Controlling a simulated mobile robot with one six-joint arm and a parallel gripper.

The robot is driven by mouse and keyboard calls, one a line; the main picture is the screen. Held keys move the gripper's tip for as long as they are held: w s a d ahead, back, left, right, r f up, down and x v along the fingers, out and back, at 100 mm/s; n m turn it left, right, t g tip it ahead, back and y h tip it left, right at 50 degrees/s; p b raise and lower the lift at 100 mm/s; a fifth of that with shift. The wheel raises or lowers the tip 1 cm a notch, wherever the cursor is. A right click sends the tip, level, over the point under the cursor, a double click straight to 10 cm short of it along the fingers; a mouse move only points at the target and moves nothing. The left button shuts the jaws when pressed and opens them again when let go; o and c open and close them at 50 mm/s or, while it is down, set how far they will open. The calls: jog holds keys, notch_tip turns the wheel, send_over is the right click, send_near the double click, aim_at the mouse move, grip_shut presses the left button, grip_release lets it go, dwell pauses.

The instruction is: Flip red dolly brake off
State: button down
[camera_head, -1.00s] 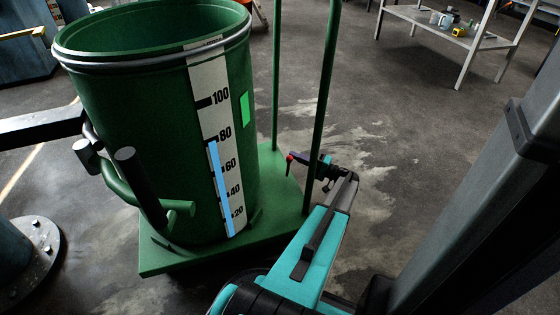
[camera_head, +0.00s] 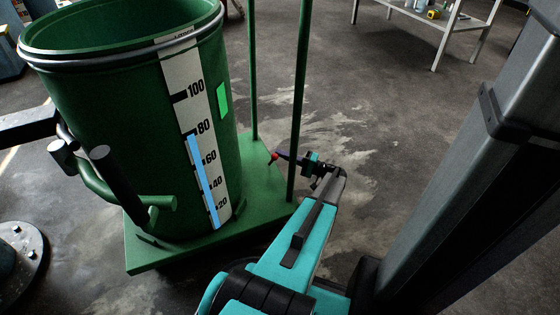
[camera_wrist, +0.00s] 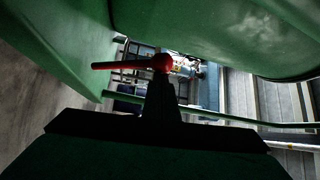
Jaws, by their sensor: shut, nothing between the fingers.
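The red brake lever (camera_head: 273,157) shows as a small red spot low beside the green dolly's upright post, above its platform (camera_head: 255,185). In the wrist view the red lever (camera_wrist: 115,65) is a rod pointing left from a round red hub. My gripper (camera_head: 282,155) reaches in from the right, past the post, with its tip at the red spot. In the wrist view my gripper (camera_wrist: 160,85) is dark, shut and empty, with its tip just below the hub. I cannot tell whether it touches. The lever's mount is hidden.
A large green drum (camera_head: 95,95) with a level scale stands on the dolly. Two green posts (camera_head: 302,90) rise at the dolly's right side, close to my arm. A white-framed table (camera_head: 437,50) stands at the back right. The floor between is clear.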

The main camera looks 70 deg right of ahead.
jog(key=shift+w+a+f, duration=0.1)
jog(key=shift+w+a, duration=0.15)
jog(key=shift+a, duration=0.15)
jog(key=d+r+p, duration=0.1)
jog(key=d+r, duration=0.1)
jog(key=d, duration=0.2)
jog(key=s+d+f+p, duration=0.1)
jog(key=s+f+p, duration=0.2)
jog(key=s, duration=0.5)
jog(key=shift+s+f, duration=0.4)
jog(key=shift+f, duration=0.1)
jog(key=shift+r+p, duration=0.1)
jog(key=shift+p, duration=0.3)
